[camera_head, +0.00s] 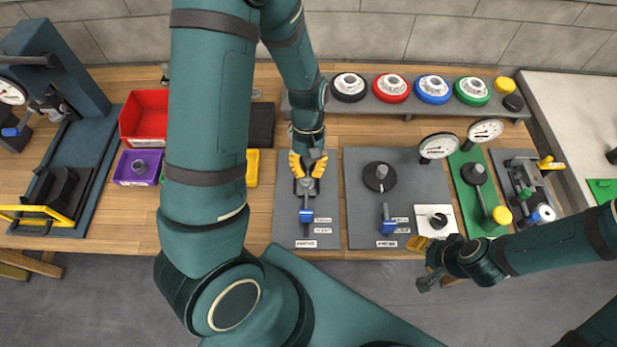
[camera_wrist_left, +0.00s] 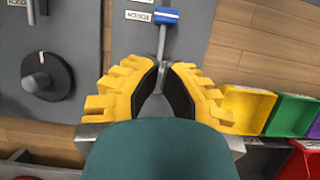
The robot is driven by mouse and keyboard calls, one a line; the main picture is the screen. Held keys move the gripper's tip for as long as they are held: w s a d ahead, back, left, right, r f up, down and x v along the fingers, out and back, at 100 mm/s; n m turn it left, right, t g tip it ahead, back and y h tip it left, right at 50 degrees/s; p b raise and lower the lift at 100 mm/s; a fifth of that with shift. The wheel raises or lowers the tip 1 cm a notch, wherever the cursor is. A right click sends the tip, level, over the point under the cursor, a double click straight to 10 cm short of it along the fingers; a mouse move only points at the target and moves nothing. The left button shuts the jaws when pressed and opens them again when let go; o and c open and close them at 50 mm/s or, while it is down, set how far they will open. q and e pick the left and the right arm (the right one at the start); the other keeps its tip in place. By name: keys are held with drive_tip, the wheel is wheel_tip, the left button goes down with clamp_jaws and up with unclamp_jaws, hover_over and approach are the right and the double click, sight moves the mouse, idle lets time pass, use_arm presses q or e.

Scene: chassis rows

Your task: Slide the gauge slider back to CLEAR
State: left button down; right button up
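No slider in view has a CLEAR label I can read. A grey panel (camera_head: 332,232) at the centre left carries a blue-ended lever (camera_head: 306,215) with small labels beside it. My left gripper (camera_head: 307,171) points down over this panel, its yellow fingers on either side of the lever's grey shaft. In the left wrist view the fingers (camera_wrist_left: 162,70) nearly meet around the shaft, with the blue end (camera_wrist_left: 166,16) beyond them; contact is unclear. Two round gauges, one left (camera_head: 438,147) and one right (camera_head: 485,130), stand farther right. My right gripper (camera_head: 425,258) is at the front edge, its fingers partly hidden.
A second grey panel (camera_head: 415,185) has a black knob (camera_head: 379,176) and another blue-ended lever (camera_head: 388,222). A green board (camera_head: 468,203) carries a yellow knob (camera_head: 501,215). Several coloured discs sit on a rear shelf (camera_head: 410,106). Red (camera_head: 143,117) and purple (camera_head: 138,167) bins stand left.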

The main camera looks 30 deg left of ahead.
sight(306, 218)
use_arm(q)
drive_tip(key=x, duration=0.3)
drive_tip(key=b+x, duration=0.1)
drive_tip(key=x, duration=0.6)
drive_tip(key=shift+w+f, duration=0.1)
drive_tip(key=shift+w, duration=0.15)
use_arm(e)
drive_tip(key=shift+x, duration=0.9)
drive_tip(key=shift+w+d, duration=0.1)
drive_tip(key=shift+d, duration=0.1)
use_arm(q)
drive_tip(key=shift+s, duration=0.1)
